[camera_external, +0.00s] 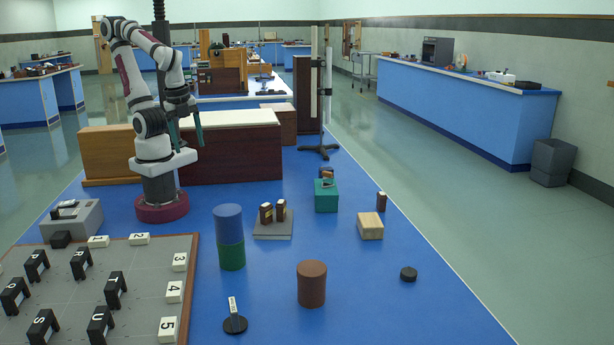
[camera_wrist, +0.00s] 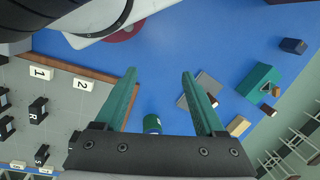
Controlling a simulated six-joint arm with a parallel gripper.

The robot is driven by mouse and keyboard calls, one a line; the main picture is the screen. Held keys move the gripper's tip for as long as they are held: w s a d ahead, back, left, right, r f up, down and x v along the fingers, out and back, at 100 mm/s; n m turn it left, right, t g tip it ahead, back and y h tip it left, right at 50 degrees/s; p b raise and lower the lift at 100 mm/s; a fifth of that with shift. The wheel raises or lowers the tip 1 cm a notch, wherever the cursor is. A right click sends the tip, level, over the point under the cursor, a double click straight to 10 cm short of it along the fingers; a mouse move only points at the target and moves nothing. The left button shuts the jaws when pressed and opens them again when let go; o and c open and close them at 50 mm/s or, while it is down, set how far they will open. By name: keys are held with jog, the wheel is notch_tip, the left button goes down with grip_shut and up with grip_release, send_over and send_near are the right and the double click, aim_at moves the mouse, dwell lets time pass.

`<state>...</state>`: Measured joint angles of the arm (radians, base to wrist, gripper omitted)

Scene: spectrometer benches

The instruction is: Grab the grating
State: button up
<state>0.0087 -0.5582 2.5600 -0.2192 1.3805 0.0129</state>
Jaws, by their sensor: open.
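No part is labelled as the grating, so I cannot tell for certain which it is. A small orange-brown and grey piece (camera_external: 327,174) stands on a teal block (camera_external: 326,199); the piece also shows in the wrist view (camera_wrist: 271,89). Two small dark brown pieces with pale faces (camera_external: 273,213) stand on a grey plate (camera_external: 273,231). A small brown block (camera_external: 381,201) stands alone to the right. My gripper (camera_external: 187,145) points down, open and empty, above the bench near my base, left of all these. Its teal fingers (camera_wrist: 158,72) are wide apart in the wrist view.
A blue-and-green cylinder (camera_external: 230,240), brown cylinder (camera_external: 311,284), pale wood block (camera_external: 370,227), black puck (camera_external: 409,274) and black labelled disc (camera_external: 235,324) stand on the blue bench. A lettered board (camera_external: 145,310) fills the front left. A stand (camera_external: 320,150) rises behind.

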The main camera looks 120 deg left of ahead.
jog(key=shift+c, duration=0.4)
jog(key=shift+c, duration=1.2)
jog(key=m+t+h, duration=0.2)
jog(key=t+h, duration=0.2)
jog(key=h, duration=0.1)
send_over(232, 303)
jog(key=s+a, duration=0.3)
jog(key=a, duration=0.1)
notch_tip(232, 303, down, 7)
jog(key=x, duration=0.9)
jog(key=s+x, duration=0.1)
jog(key=x, duration=0.4)
jog(key=shift+d+f, duration=0.25)
jog(key=shift+f, duration=0.2)
